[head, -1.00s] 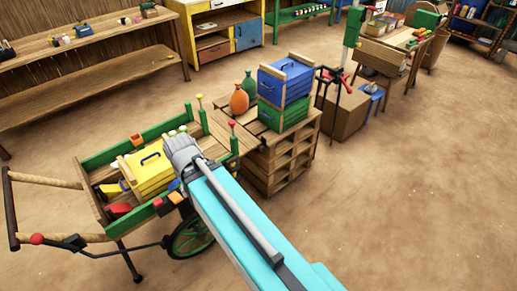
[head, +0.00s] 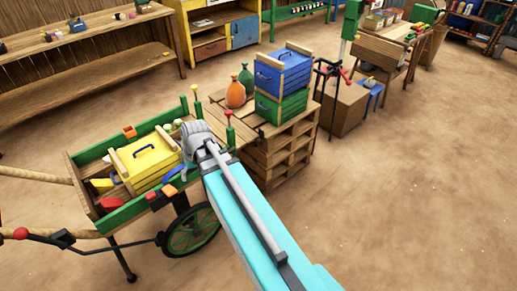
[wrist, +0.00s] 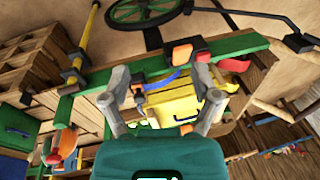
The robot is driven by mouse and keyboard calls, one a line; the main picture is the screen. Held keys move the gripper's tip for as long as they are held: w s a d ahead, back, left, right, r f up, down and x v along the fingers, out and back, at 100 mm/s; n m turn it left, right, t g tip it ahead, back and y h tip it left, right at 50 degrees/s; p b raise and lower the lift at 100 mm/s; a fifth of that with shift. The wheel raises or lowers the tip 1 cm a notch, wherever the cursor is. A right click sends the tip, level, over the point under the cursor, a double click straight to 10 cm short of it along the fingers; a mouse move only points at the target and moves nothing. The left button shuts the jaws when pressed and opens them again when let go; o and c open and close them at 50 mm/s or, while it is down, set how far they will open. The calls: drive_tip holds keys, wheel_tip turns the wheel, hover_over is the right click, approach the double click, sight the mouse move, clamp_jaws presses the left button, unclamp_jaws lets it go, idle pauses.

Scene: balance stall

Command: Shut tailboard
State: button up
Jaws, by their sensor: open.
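The green-railed wooden cart (head: 98,153) stands at the left of the head view. Its tailboard (head: 217,120) appears as wooden slats at the cart's right end, folded down and reaching towards the pallet. A red-topped post (head: 229,130) and a yellow-topped post (head: 196,103) stand at that end. My gripper (head: 196,138) is over the cart's near side, close to the tailboard, and partly hides it. In the wrist view my gripper (wrist: 161,72) has its fingers apart, with the cart's green rail and yellow box behind them. I cannot tell whether it touches anything.
A yellow box (head: 145,160) lies in the cart. Right of the tailboard, a pallet stack (head: 275,155) carries a green box (head: 282,106), a blue box (head: 284,69) and two bottles. A wheel (head: 191,232) stands below my gripper. Open floor lies at the right.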

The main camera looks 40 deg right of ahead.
drive_tip(key=w+d+f+m+t+y+b, duration=0.1)
drive_tip(key=w+d+f+t+y+b, duration=0.15)
drive_tip(key=w+d+f+b, duration=0.7)
drive_tip(key=m+t+h+b, duration=0.2)
drive_tip(key=m+t+b, duration=0.65)
drive_tip(key=b, duration=2.15)
approach(261, 142)
drive_tip(key=s+f+n+t, duration=0.1)
drive_tip(key=s+n+t, duration=0.2)
drive_tip(key=s, duration=0.1)
drive_tip(key=shift+w+d, duration=0.15)
drive_tip(key=shift+w, duration=0.1)
drive_tip(key=b+x, duration=0.1)
drive_tip(key=x, duration=0.3)
drive_tip(key=b+x, duration=0.1)
drive_tip(key=x, duration=0.4)
drive_tip(key=b+x, duration=0.1)
drive_tip(key=x, duration=0.3)
drive_tip(key=shift+w+a+f+b, duration=0.2)
drive_tip(key=shift+f+b, duration=0.15)
